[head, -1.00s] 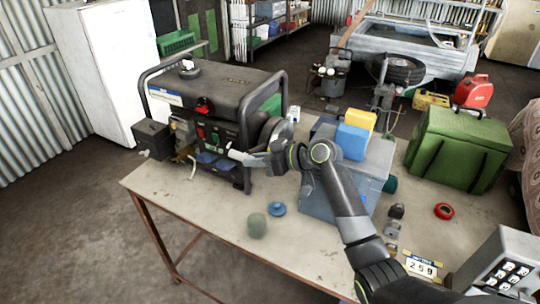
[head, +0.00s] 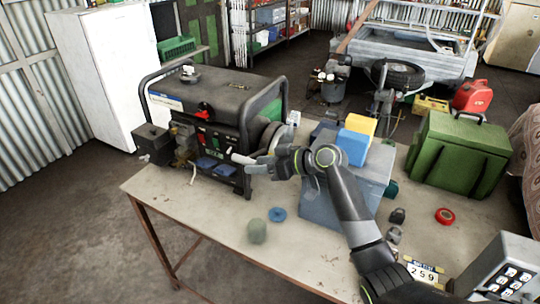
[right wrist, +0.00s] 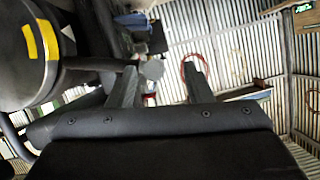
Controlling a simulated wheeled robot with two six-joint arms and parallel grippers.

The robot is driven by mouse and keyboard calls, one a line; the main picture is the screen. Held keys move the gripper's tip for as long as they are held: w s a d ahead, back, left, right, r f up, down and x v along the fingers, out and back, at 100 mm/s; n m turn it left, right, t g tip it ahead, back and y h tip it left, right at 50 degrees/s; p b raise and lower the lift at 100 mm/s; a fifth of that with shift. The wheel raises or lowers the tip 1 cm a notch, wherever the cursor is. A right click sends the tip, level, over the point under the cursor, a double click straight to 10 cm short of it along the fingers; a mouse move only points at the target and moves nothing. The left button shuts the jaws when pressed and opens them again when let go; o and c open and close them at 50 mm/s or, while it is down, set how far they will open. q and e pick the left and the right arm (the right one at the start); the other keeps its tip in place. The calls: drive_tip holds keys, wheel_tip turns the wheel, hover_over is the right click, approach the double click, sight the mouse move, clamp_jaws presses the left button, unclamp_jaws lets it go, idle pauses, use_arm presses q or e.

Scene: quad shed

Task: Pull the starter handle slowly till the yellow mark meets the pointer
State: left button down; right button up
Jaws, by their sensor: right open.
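The black generator (head: 225,88) stands on the table with its dark round starter drum (head: 266,136) at its right end. In the right wrist view the drum (right wrist: 22,75) fills the upper left and carries yellow marks (right wrist: 30,42). My right gripper (head: 247,164) is in front of the generator's panel, close to the drum. Its two fingers (right wrist: 162,84) are apart in the wrist view. A small grey round thing (right wrist: 153,69) shows between them; I cannot tell whether it is the starter handle or whether it is touched. My left gripper is not in view.
A grey-blue box (head: 345,190) with blue and yellow items stands right of the generator, under my right forearm. A green case (head: 460,150), red tape (head: 445,216) and a green-grey lump (head: 257,231) are on the table (head: 190,205). The table's front left is mostly clear.

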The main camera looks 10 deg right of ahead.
drive_tip(key=p+v, duration=0.5)
drive_tip(key=v, duration=1.1)
drive_tip(key=s+f+m+g+h, duration=0.25)
drive_tip(key=s+f+h, duration=0.25)
drive_tip(key=s+f, duration=0.95)
drive_tip(key=s+d+f+m+g+h, duration=0.1)
drive_tip(key=s+d+m+h, duration=0.25)
drive_tip(key=s, duration=0.65)
drive_tip(key=s+d+f+m+g+h, duration=0.1)
drive_tip(key=s+d+f+m+h, duration=0.25)
drive_tip(key=s, duration=0.75)
wheel_tip(320, 180, down, 26)
drive_tip(key=d+b, duration=0.2)
drive_tip(key=s+a+f+g+b, duration=0.1)
drive_tip(key=s+f+g+b, duration=0.1)
drive_tip(key=s+f, duration=1.2)
wheel_tip(320, 180, down, 4)
